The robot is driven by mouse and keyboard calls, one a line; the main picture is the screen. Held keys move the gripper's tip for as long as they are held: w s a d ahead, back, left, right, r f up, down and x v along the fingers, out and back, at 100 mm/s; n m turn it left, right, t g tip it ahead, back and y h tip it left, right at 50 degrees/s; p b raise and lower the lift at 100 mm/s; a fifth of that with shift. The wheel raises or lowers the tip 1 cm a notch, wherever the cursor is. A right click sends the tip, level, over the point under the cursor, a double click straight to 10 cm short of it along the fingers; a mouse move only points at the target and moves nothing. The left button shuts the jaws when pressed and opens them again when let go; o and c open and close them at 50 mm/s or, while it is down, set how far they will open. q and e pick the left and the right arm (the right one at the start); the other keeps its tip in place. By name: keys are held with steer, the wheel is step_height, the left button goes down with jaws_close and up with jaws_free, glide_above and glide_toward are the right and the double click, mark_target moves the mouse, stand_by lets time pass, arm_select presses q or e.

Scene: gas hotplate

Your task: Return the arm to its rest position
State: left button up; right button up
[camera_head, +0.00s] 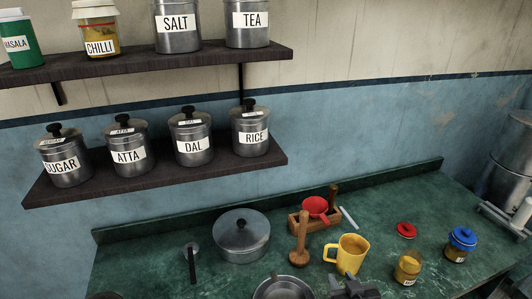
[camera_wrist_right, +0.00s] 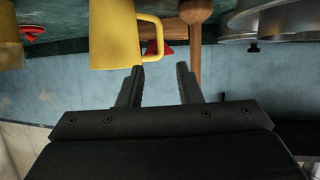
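My right gripper (camera_head: 352,290) shows at the bottom edge of the head view, in front of the yellow mug (camera_head: 347,254). In the right wrist view, the fingers of my right gripper (camera_wrist_right: 158,84) are apart, with nothing between them. That view is upside down, with the counter at the top. The yellow mug (camera_wrist_right: 112,35) stands beyond the fingers, apart from them, with its handle beside a wooden masher (camera_wrist_right: 195,45). My left gripper is in neither view.
The green counter (camera_head: 392,214) holds a lidded pot (camera_head: 241,236), an open pan (camera_head: 283,289), a wooden box (camera_head: 294,224) with a red strainer (camera_head: 316,207), an open jar (camera_head: 408,267) and a blue-lidded jar (camera_head: 459,245). A lower shelf (camera_head: 105,188) with labelled tins overhangs the left.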

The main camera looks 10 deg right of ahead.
steer(key=s+f+g, duration=0.2)
steer(key=s+g, duration=0.8)
steer(key=s, duration=1.3)
step_height(320, 180, down, 28)
steer(key=d+g+b, duration=0.1)
steer(key=d+b, duration=0.1)
arm_select(q)
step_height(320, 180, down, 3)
steer(key=shift+b, duration=0.5)
arm_select(e)
steer(key=s+a+f+g, duration=0.1)
steer(key=s+f, duration=1.4)
steer(key=shift+y, duration=0.4)
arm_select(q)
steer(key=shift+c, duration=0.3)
arm_select(e)
steer(key=shift+f, duration=0.1)
